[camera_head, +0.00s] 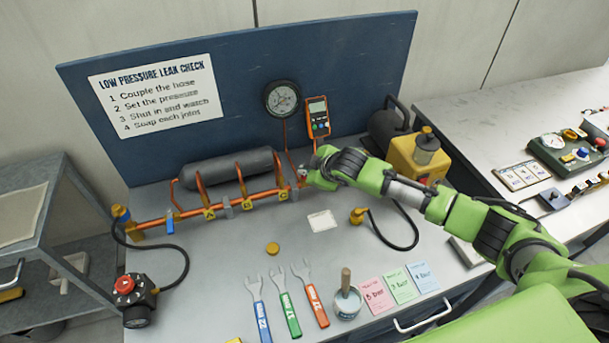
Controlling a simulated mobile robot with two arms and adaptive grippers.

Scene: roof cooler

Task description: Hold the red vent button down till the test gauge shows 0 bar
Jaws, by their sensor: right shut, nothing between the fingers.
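The round test gauge (283,98) hangs on the blue back board; its needle is too small to read. My right gripper (305,174) is shut with nothing between its fingers, at the right end of the orange copper pipe run (240,199). Its fingertips are close to the small fitting at that pipe end; I cannot tell whether they touch it. No red vent button shows clearly there; the gripper may hide it. A red knob (124,284) sits on a black device at the front left of the bench. My left gripper is not in view.
An orange handheld meter (318,117) hangs right of the gauge. A yellow pump (418,158) stands behind my right arm. Several wrenches (289,303), a pot with a brush (347,300) and coloured cards (403,286) lie along the front. The bench middle is mostly clear.

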